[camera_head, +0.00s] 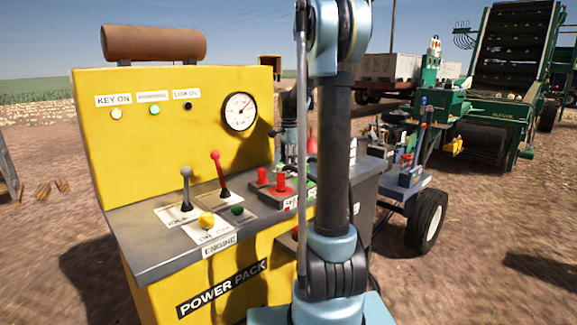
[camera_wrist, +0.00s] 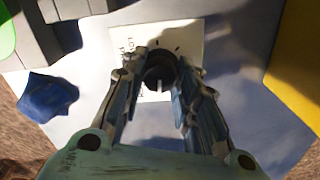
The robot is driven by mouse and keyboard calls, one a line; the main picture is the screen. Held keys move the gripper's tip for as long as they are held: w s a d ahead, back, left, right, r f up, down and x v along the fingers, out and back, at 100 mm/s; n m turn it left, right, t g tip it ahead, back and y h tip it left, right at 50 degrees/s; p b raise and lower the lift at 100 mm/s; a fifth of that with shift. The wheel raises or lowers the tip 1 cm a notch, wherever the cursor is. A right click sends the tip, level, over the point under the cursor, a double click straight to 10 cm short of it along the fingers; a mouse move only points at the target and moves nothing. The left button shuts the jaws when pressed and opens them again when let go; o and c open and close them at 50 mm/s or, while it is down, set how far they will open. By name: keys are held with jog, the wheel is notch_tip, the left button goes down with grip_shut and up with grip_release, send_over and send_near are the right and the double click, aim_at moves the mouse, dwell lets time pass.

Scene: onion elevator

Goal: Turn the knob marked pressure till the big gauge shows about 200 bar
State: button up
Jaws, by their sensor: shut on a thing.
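In the wrist view my gripper (camera_wrist: 161,80) is shut on a dark round knob (camera_wrist: 159,66), with one finger on each side of it. The knob stands on a white label plate (camera_wrist: 184,38) with small tick marks and lettering, mostly covered and too blurred to read for sure. In the head view the big round gauge (camera_head: 239,111) sits on the upright yellow panel. Its thin needle points to the upper right, but the numbers are too small to read. My arm hides the knob in the head view.
The yellow power pack (camera_head: 229,281) has a grey-handled lever (camera_head: 186,187), a red-handled lever (camera_head: 219,174) and red knobs (camera_head: 281,182) on its top. A blue object (camera_wrist: 49,97) lies left of my gripper in the wrist view. Wheeled machinery (camera_head: 426,218) stands to the right.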

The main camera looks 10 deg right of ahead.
jog(key=shift+w, duration=0.15)
jog(key=o, duration=1.1)
jog(key=shift+c, duration=0.2)
jog(key=shift+r, duration=0.15)
notch_tip(320, 180, up, 12)
jog(key=shift+f, duration=0.2)
